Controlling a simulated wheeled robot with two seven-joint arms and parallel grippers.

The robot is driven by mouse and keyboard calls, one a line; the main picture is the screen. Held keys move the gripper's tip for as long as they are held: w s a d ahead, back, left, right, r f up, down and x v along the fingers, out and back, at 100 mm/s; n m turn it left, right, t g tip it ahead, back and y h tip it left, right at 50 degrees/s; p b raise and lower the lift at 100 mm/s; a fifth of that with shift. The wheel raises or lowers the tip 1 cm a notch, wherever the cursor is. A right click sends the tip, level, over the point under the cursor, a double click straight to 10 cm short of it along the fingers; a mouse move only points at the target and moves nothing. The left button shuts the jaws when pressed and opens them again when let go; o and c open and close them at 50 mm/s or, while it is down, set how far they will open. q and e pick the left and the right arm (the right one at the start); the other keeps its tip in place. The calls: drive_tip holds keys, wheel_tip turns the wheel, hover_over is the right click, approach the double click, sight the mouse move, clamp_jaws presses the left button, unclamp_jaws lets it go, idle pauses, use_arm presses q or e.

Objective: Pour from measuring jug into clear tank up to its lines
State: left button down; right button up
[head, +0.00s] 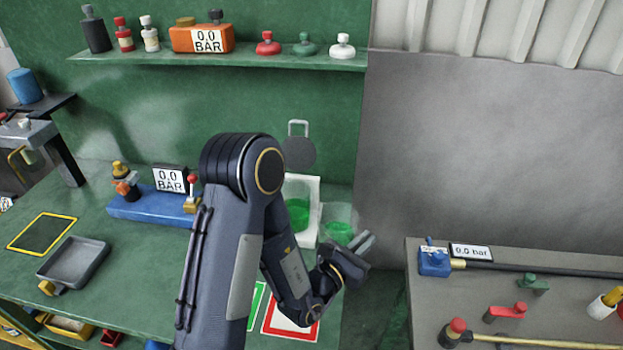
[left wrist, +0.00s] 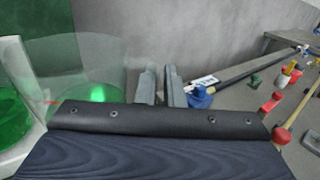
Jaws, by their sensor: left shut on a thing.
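The clear tank (head: 298,208) stands at the bench's right end against a white backing and holds green liquid; its green liquid also shows at the left of the left wrist view (left wrist: 12,112). The clear measuring jug (head: 338,228) is just right of the tank, with green liquid low in it. It looks close to upright, and its clear wall shows in the left wrist view (left wrist: 75,62). My left gripper (head: 364,248) is shut on the jug at its right side; its fingers (left wrist: 161,86) are close together. The handle and the tank's lines are not clearly visible. My right gripper is out of view.
A blue pressure device (head: 150,207) and a grey tray (head: 73,262) stand left on the green bench. A red-bordered card (head: 290,322) lies near my forearm. A gap separates the bench from a grey table (head: 420,290) with valves. A shelf (head: 225,57) runs above.

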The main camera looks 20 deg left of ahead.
sight(356, 221)
use_arm(q)
drive_tip(key=shift+w+d, duration=0.1)
drive_tip(key=shift+w, duration=0.3)
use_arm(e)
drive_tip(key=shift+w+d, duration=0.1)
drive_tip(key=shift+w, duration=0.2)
use_arm(q)
drive_tip(key=shift+s+r, duration=0.1)
